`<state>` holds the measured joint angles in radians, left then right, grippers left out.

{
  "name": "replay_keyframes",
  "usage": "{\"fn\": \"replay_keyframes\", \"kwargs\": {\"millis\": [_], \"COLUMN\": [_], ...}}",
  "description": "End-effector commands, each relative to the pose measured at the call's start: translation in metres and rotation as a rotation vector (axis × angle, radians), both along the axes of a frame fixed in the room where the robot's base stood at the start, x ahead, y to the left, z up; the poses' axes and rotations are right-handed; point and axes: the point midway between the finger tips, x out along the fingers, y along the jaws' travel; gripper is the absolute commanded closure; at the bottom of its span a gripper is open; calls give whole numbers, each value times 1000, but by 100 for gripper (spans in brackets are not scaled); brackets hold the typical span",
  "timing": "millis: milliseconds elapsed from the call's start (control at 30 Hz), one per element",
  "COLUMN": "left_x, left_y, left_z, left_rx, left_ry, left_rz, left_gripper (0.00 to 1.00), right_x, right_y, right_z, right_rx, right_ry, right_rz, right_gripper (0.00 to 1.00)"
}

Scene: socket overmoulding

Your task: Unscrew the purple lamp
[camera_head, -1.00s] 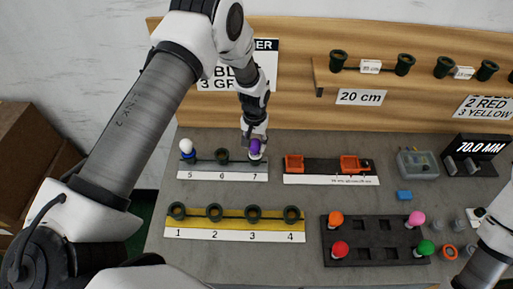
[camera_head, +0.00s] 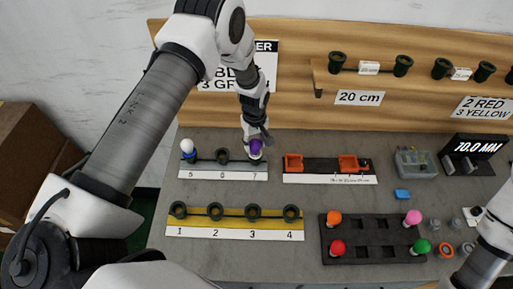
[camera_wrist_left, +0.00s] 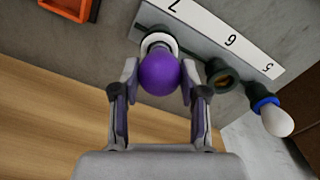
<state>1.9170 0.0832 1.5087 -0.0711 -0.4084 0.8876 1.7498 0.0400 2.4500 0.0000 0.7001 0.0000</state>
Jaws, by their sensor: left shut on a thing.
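The purple lamp (camera_head: 256,147) is at position 7 of the grey socket strip (camera_head: 215,176) at the back left. In the left wrist view the purple lamp (camera_wrist_left: 159,73) lies between the two fingers, its base at a socket with a pale ring. My left gripper (camera_head: 255,137) is shut on the lamp from behind and above; its fingers also show in the left wrist view (camera_wrist_left: 159,90). Whether the lamp's thread is in the socket is hidden. My right arm shows at the right edge, its gripper out of view.
A white lamp with a blue collar (camera_head: 188,148) stands at position 5, beside the empty socket 6 (camera_head: 222,156). A yellow strip (camera_head: 233,224) with empty sockets lies in front. A black tray (camera_head: 375,245) holds orange, red, pink and green lamps. A wooden back panel rises behind.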

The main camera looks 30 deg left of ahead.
Motion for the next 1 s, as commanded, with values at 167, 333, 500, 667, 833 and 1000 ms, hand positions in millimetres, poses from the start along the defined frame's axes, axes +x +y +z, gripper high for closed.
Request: {"fn": "replay_keyframes", "kwargs": {"millis": [167,333,500,667,833,1000], "left_x": [0,0,0,0,0,0], "left_y": [0,0,0,-1,-1,-1], "left_z": [0,1,3,1,1,1], "left_rx": [0,0,0,1,0,0], "left_ry": [0,0,0,-2,-1,-1], "left_rz": [107,114,358,507,505,504], "left_gripper": [83,83,83,83,49,27], "right_x": [0,0,0,0,0,0], "right_y": [0,0,0,0,0,0], "right_z": [3,3,12,13,13,13], "right_rx": [0,0,0,0,0,0], "right_ry": [0,0,0,0,0,0], "right_rz": [0,0,0,0,0,0], "right_gripper": [60,60,60,60,60,60]}}
